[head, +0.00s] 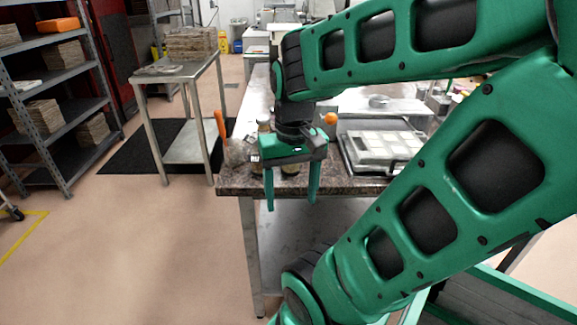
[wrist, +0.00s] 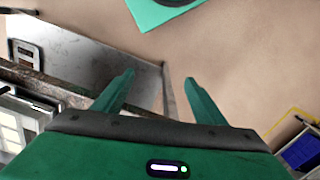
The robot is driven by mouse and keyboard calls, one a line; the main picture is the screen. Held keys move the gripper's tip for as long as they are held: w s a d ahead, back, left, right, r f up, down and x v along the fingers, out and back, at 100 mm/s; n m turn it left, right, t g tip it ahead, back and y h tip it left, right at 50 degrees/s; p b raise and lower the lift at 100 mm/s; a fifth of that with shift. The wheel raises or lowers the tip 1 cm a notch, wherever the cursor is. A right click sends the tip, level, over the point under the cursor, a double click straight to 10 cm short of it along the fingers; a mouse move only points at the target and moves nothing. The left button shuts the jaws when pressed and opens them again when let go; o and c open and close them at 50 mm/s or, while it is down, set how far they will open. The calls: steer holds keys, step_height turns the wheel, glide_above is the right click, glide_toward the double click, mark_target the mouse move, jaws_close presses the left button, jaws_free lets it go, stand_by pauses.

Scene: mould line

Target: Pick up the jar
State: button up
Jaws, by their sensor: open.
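My gripper (head: 291,206) is open and empty, its two green fingers pointing down in front of the near edge of the worktable. In the wrist view my gripper (wrist: 159,78) has nothing between its fingers, with floor and a grey metal surface beyond. A jar-like thing with a tan top (head: 263,126) stands on the table behind my gripper. My gripper hides most of it, so I cannot tell for sure that it is the jar. No jar shows in the wrist view.
The worktable (head: 232,181) has a speckled top. A clear, rounded thing (head: 237,153) and an orange handle (head: 220,124) are at its left corner. A tray with a pale mould (head: 385,147) lies right of my gripper. The floor at left is open before a side table (head: 146,77).

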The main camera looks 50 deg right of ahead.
steer(key=w+d+r+m, duration=0.3)
steer(key=w+d, duration=0.3)
steer(key=d, duration=0.2)
steer(key=w+d+r+m, duration=0.3)
steer(key=w+d+r, duration=0.1)
steer(key=w+d, duration=0.35)
steer(key=shift+s+d+f, duration=0.1)
steer(key=shift+s+f, duration=0.1)
steer(key=shift+f, duration=2.5)
steer(key=shift+s+d+f, duration=0.1)
steer(key=shift+s+f, duration=0.05)
steer(key=shift+f, duration=2.55)
steer(key=c, duration=1.2)
